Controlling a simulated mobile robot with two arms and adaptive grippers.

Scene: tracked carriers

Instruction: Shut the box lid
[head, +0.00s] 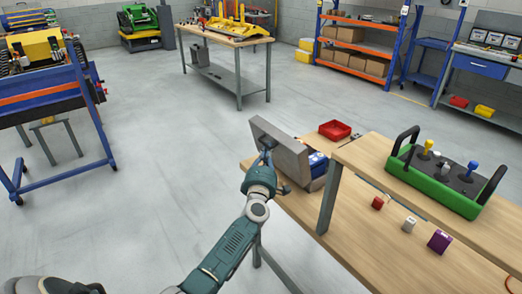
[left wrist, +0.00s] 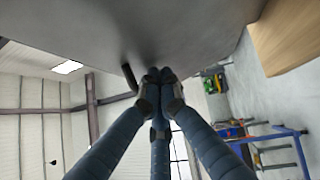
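The box lid (head: 284,150) is a grey panel standing open and tilted at the left edge of the wooden table. The box (head: 317,184) is mostly hidden behind the lid and a table leg; something blue and white shows at it. My left gripper (head: 267,157) is at the outer face of the lid. In the left wrist view the grey lid (left wrist: 190,35) fills the top, with a dark bent handle (left wrist: 130,80) on it. The left gripper's fingertips (left wrist: 160,76) are together, just beside the handle, with nothing visible between them. My right gripper is not in view.
A red bin (head: 335,130) stands behind the box. A raised wooden shelf (head: 365,152) to the right carries a green control box with joysticks (head: 440,178). Small red, white and purple blocks (head: 408,224) lie on the lower tabletop.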

